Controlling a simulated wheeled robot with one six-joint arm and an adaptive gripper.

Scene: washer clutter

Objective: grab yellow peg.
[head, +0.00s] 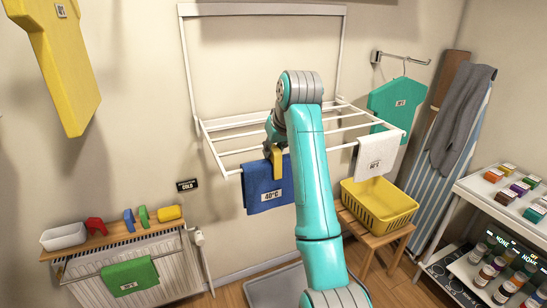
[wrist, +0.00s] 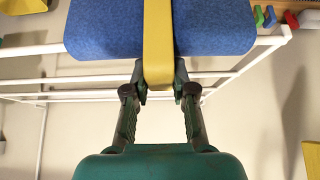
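The yellow peg (head: 277,161) sits over the blue cloth (head: 263,187), which is marked 40°C and hangs on the front bar of the white drying rack (head: 345,146). In the wrist view the peg (wrist: 158,45) is a long yellow strip across the blue cloth (wrist: 100,28). My gripper (wrist: 159,80) has one fingertip against each side of the peg's near end and looks shut on it. In the head view my gripper (head: 274,143) is just above the cloth, partly hidden by my arm.
A white cloth (head: 376,156) hangs farther right on the rack. A yellow basket (head: 380,207) stands on a wooden stool below. A wooden shelf (head: 115,239) at left holds a white bin and red, blue, green and yellow items above a radiator.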

